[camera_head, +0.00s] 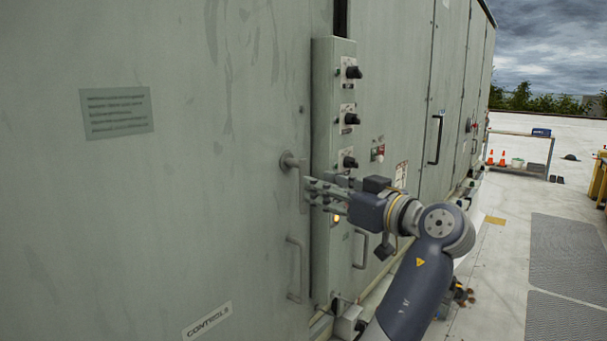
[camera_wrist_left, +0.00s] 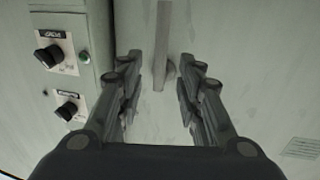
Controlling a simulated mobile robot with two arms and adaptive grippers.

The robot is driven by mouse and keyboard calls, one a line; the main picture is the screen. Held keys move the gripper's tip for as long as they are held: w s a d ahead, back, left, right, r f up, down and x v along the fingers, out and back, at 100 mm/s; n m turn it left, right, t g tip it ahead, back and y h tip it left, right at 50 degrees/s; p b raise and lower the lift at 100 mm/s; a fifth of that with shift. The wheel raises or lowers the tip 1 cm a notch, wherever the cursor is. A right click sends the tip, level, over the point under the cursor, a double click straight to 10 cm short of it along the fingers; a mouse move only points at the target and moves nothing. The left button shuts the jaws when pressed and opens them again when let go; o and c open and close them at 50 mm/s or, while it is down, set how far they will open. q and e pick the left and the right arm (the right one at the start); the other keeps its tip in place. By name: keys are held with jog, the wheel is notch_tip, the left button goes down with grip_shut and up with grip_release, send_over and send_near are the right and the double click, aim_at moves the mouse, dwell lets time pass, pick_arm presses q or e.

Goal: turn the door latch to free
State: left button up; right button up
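The door latch (camera_head: 303,188) is a grey lever hanging down from a round pivot on the pale grey-green door (camera_head: 200,200), just left of the control box. In the wrist view its lever (camera_wrist_left: 162,45) shows between my fingers. My left gripper (camera_head: 312,192) is at the lever, with its fingers pointing at the door. In the wrist view my left gripper (camera_wrist_left: 160,85) is open, with a gap on both sides of the lever; I see no contact. The fingers hide part of the latch. My right gripper is not in view.
A control box (camera_head: 322,120) with several black knobs stands out from the wall beside the latch. A fixed door handle (camera_head: 294,270) is below it. A grey plaque (camera_head: 117,112) is at upper left. Open roof floor (camera_head: 510,205) lies at right, with a cart (camera_head: 520,150) farther back.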

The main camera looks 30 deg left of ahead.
pick_arm(q)
jog(key=p+x, duration=0.2)
jog(key=x, duration=0.4)
jog(key=shift+s, duration=0.1)
jog(key=shift+a, duration=0.35)
grip_shut()
